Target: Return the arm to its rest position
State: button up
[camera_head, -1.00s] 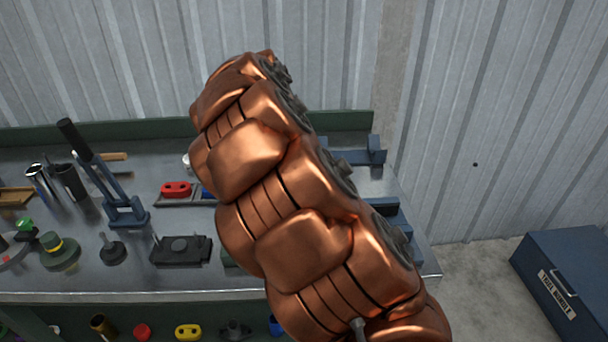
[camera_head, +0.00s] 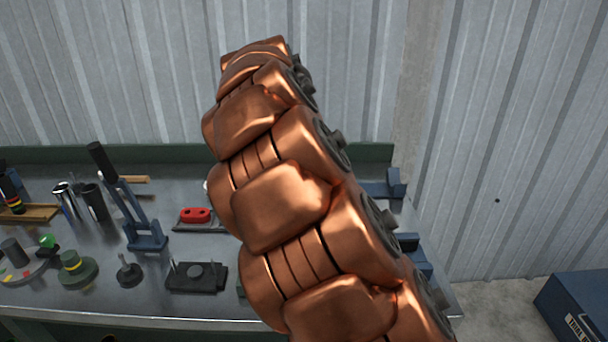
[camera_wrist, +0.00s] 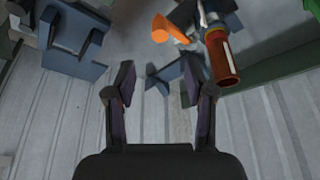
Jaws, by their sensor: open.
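My gripper (camera_wrist: 160,100) shows in the wrist view with its two dark fingers apart and nothing between them. It is open and empty. Beyond the fingertips are the ribbed metal wall and several bench items. In the head view my copper-coloured arm rises from the lower right toward the upper middle, in front of the bench. The gripper itself cannot be made out in the head view, and the arm hides part of the bench behind it.
The metal workbench (camera_head: 90,300) carries a blue stand with a black handle (camera_head: 146,236), a red part (camera_head: 196,215), and a black fixture (camera_head: 196,276). A blue toolbox (camera_head: 580,305) stands on the floor at right. The wrist view shows an orange cone (camera_wrist: 168,30) and a rust-coloured cylinder (camera_wrist: 221,57).

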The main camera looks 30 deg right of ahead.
jog(key=s+a+f+n+g+y+p, duration=0.1)
jog(key=s+a+n, duration=0.3)
jog(key=s, duration=0.7)
jog(key=s+a+f+n+g+y+p, duration=0.1)
jog(key=s+a+f+n, duration=0.3)
jog(key=s, duration=0.7)
jog(key=s+a+f+n+g+y+p, duration=0.1)
jog(key=s+a+f+n+y, duration=0.1)
jog(key=s+a+n, duration=0.4)
jog(key=s+f, duration=0.1)
jog(key=s, duration=0.4)
jog(key=shift+f+n+p, duration=0.2)
jog(key=shift+n+p, duration=0.15)
jog(key=shift+n, duration=0.05)
